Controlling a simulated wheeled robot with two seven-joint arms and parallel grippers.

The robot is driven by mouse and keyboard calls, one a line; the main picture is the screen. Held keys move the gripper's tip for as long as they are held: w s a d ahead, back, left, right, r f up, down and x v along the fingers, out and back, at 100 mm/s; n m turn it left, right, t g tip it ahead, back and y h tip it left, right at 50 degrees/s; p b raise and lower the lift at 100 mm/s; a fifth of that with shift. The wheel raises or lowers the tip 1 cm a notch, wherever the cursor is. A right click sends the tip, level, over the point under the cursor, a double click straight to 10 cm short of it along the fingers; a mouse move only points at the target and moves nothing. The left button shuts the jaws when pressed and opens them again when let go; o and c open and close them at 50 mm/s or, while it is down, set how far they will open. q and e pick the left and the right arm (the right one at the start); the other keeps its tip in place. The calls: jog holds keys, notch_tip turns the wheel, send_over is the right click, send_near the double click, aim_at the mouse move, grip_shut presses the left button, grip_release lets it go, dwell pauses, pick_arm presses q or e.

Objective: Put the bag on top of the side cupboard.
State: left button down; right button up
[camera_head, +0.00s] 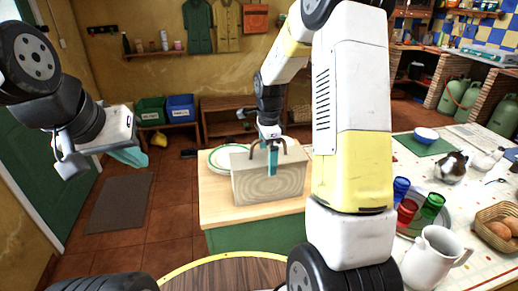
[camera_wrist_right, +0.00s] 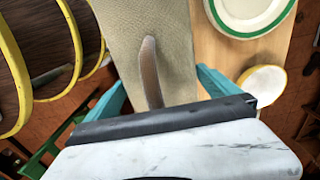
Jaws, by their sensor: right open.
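The beige bag (camera_head: 268,184) with brown handles stands upright on the wooden top of a green cupboard (camera_head: 222,223) in the middle of the head view. That this is the side cupboard is not certain. My right gripper (camera_head: 272,160) is at the bag's top from above. In the right wrist view the bag (camera_wrist_right: 125,25) lies below, and one brown handle (camera_wrist_right: 150,72) shows between the open teal fingers (camera_wrist_right: 162,88). My left gripper (camera_head: 130,156) hangs empty at the left, far from the bag; its finger gap is unclear.
A green-rimmed plate (camera_wrist_right: 250,14) and a yellow-rimmed bowl (camera_wrist_right: 264,86) sit beside the bag. At right, a counter holds a white jug (camera_head: 432,258), coloured cups (camera_head: 407,210) and a bread basket (camera_head: 500,228). Floor (camera_head: 170,215) left of the cupboard is free.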

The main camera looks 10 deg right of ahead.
notch_tip(320, 180, up, 11)
jog(key=shift+f, duration=0.15)
jog(key=shift+r, duration=0.7)
jog(key=s+a+r+n+t+y, duration=0.1)
jog(key=s+r+n+t, duration=0.2)
jog(key=s+n, duration=0.6)
jog(key=s+a+r+n+t+y, duration=0.1)
jog(key=s+r+n+t, duration=0.2)
jog(key=s+n, duration=0.6)
jog(key=s+r, duration=0.2)
jog(key=s, duration=0.3)
jog(key=shift+s, duration=0.25)
jog(key=shift+a, duration=0.1)
